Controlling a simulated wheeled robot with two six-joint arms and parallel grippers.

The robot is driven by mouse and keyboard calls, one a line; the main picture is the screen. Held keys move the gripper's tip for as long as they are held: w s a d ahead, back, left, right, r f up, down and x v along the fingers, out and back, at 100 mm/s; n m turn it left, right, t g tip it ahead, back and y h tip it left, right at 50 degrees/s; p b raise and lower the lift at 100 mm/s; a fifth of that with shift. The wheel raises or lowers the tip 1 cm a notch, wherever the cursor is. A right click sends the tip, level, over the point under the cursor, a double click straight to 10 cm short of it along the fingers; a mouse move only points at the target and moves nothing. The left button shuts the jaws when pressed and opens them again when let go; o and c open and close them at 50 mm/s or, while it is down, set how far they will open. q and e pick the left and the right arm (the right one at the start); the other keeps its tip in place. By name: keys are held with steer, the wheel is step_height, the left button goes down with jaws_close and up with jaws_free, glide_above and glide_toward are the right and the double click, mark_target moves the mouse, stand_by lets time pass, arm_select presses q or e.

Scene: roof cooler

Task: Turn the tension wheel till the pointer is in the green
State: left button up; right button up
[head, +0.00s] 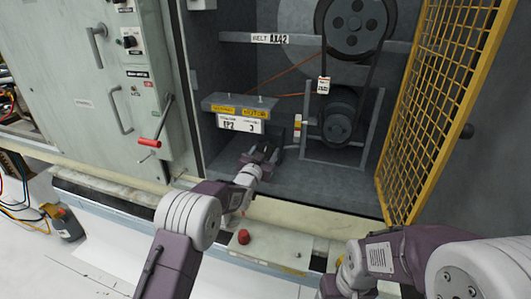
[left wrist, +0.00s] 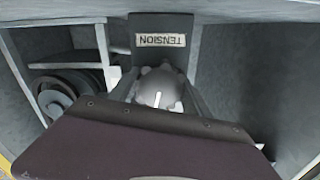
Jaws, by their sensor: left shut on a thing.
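The tension wheel (left wrist: 158,88) is a grey lobed knob with a white mark, seen in the left wrist view below a plate (left wrist: 160,40) labelled TENSION. My left gripper (left wrist: 160,98) is shut on it, one finger on each side. In the head view, my left gripper (head: 262,154) reaches into the open cabinet and hides the wheel. A small upright strip (head: 297,125) with yellow and red parts stands right of the gripper; I cannot make out a pointer or a green zone. My right arm is at the lower right; its fingers are not visible.
A yellow mesh guard (head: 440,105) stands open at the right. A grey door with a red lever (head: 150,142) is at the left. A red button (head: 243,237) is in front.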

arm_select(q)
steer(key=m+b, duration=0.3)
steer(key=shift+f, duration=0.25)
steer(key=m+b, duration=0.2)
steer(key=shift+m, duration=0.4)
steer(key=m+b, duration=0.3)
steer(key=shift+m, duration=0.3)
steer(key=m+b, duration=0.3)
steer(key=shift+m, duration=0.4)
steer(key=m+b, duration=0.6)
steer(key=m, duration=0.1)
steer(key=shift+b, duration=0.35)
steer(key=shift+m+b, duration=0.85)
steer(key=shift+m, duration=0.35)
steer(key=shift+r+m+b, duration=0.1)
steer(key=shift+m+b, duration=0.4)
steer(key=shift+m, duration=0.7)
